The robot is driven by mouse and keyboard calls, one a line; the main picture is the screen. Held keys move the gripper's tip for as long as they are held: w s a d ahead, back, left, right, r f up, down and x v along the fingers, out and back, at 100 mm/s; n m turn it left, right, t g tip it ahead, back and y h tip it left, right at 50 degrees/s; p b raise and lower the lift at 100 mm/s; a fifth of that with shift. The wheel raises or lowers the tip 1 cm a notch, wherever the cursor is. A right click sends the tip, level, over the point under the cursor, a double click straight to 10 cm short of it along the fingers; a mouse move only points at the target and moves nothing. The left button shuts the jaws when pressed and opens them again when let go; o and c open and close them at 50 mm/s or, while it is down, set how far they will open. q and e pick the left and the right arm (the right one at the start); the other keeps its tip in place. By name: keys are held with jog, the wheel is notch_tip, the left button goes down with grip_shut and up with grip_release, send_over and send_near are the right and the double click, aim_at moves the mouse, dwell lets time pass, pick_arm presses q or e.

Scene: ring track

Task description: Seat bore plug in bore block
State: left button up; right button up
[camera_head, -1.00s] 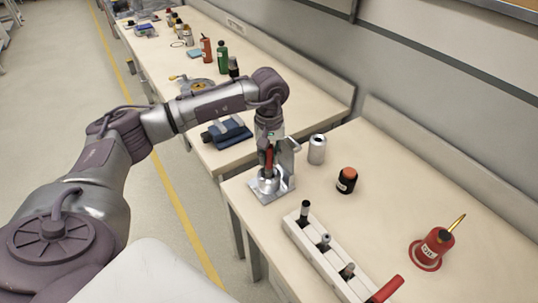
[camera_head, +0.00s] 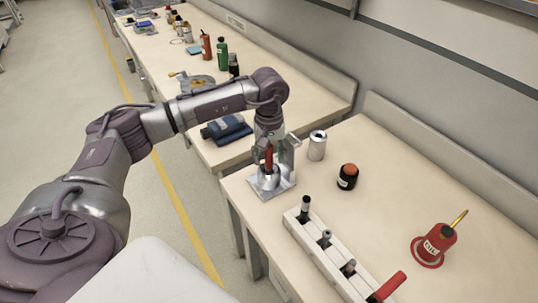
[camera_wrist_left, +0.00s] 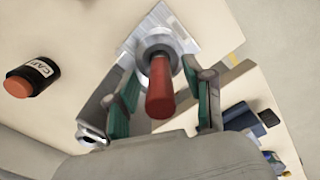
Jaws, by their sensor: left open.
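The bore plug, with a red handle (camera_wrist_left: 160,92), stands upright in or over the round metal top of the bore block (camera_head: 257,186). The block has a flat plate base (camera_wrist_left: 172,30) and sits at the near left corner of the bench. My left gripper (camera_head: 270,155) points down over it from above. In the wrist view its green-padded fingers (camera_wrist_left: 163,98) are open on either side of the red handle, with gaps showing. The handle hides the bore mouth, so I cannot tell how deep the plug sits. My right gripper is not in view.
A white rack (camera_head: 322,262) with several tools stands in front of the block.

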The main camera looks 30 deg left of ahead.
pick_arm(q)
jog(key=shift+r, duration=0.2)
notch_tip(320, 180, up, 12)
jog(key=shift+f, duration=0.15)
jog(key=shift+f, duration=0.1)
dwell(0.6)
